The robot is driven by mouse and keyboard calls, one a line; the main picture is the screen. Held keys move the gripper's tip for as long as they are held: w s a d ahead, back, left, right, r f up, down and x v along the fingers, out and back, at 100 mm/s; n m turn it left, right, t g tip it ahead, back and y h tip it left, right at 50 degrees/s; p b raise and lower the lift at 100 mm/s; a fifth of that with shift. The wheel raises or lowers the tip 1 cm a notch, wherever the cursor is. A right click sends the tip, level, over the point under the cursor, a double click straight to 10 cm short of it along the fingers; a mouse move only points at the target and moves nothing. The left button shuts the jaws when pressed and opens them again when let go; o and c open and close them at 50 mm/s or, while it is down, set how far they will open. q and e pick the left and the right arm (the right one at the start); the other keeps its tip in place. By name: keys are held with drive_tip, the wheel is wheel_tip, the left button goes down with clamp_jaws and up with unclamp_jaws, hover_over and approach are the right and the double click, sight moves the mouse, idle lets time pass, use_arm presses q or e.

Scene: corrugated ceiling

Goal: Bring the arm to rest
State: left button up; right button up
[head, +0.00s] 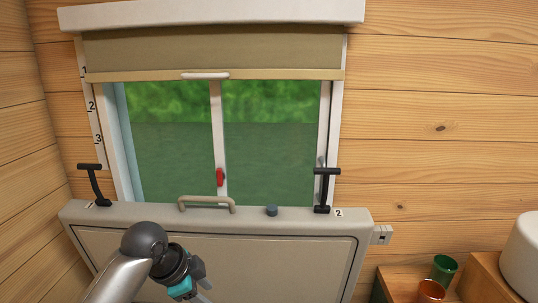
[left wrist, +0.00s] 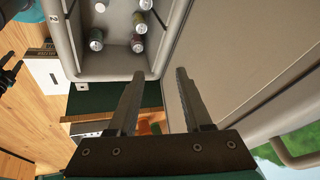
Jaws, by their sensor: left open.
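My left arm comes in at the bottom left of the head view, and its dark gripper with teal parts (head: 200,292) hangs low in front of the cream panel (head: 270,262) under the window. In the left wrist view the two grey fingers (left wrist: 160,74) stand apart. Nothing shows between them at close range. The fingers reach toward a grey bin (left wrist: 62,40) with several cans (left wrist: 139,20) in it, but I cannot tell how far off it is.
The sill carries a black lever (head: 97,185) at the left, another lever (head: 324,190) at the right, a beige handle (head: 206,204) and a small knob (head: 272,210). Green (head: 444,267) and orange (head: 431,291) cups stand at the lower right. A handle (left wrist: 296,155) also shows in the wrist view.

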use_arm(q)
drive_tip(key=s+d+f+n, duration=0.1)
drive_tip(key=s+f+n, duration=0.25)
drive_tip(key=s, duration=0.25)
drive_tip(key=s+d+f+n, duration=0.1)
drive_tip(key=s+f+n, duration=0.1)
drive_tip(key=s+f, duration=0.4)
drive_tip(key=s+a+n+y, duration=0.2)
drive_tip(key=s+n, duration=0.2)
drive_tip(key=s, duration=0.4)
drive_tip(key=s+a+n+y, duration=0.1)
drive_tip(key=s+a+n, duration=0.25)
drive_tip(key=s, duration=0.45)
wheel_tip(320, 180, down, 28)
drive_tip(key=g+b, duration=0.2)
drive_tip(key=b, duration=0.6)
drive_tip(key=s+a+f+b, duration=0.1)
drive_tip(key=s+f+b, duration=0.3)
drive_tip(key=s+f, duration=0.4)
drive_tip(key=s+a+f+g+b, duration=0.1)
drive_tip(key=s+f+b, duration=0.2)
drive_tip(key=s+f, duration=0.5)
wheel_tip(320, 180, down, 8)
drive_tip(key=shift+s+m+b, duration=0.25)
drive_tip(key=shift+m+b, duration=0.05)
drive_tip(key=shift+b, duration=0.1)
